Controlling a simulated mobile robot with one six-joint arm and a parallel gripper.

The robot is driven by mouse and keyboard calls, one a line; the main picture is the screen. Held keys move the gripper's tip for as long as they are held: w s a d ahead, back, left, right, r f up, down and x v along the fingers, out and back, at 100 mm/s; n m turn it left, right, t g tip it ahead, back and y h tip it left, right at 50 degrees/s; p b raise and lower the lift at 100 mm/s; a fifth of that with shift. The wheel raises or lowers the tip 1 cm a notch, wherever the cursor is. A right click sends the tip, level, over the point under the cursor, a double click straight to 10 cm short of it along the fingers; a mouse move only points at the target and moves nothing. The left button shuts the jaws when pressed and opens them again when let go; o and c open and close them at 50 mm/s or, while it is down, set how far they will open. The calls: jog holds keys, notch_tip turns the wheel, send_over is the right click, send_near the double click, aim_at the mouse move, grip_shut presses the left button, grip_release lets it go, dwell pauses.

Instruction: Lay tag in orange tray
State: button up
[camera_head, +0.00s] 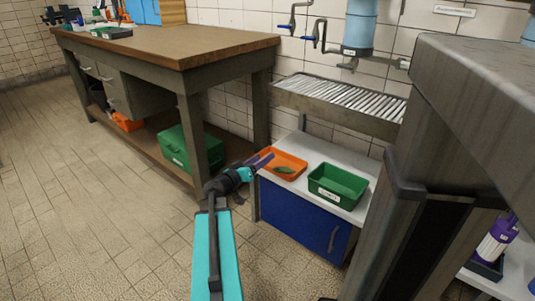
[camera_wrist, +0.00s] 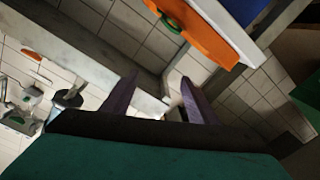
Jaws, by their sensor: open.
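The orange tray (camera_head: 268,155) sits on the white top of a low blue cabinet; it also shows at the top of the wrist view (camera_wrist: 209,44). A small green piece (camera_head: 285,170), probably the tag, lies in the tray. Green also shows at the tray in the wrist view (camera_wrist: 171,23), partly cut off. My gripper (camera_head: 265,159) is at the left edge of the tray, with its purple fingers pointing toward it. In the wrist view my gripper (camera_wrist: 159,80) has its fingers apart with nothing between them.
A green bin (camera_head: 338,187) stands right of the tray on the white top (camera_head: 311,155). A roller shelf (camera_head: 340,103) hangs above and behind. A wooden workbench (camera_head: 160,47) is on the left, with a green box (camera_head: 175,150) beneath. Tiled floor is clear at the front left.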

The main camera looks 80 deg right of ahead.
jog(key=shift+v, duration=1.35)
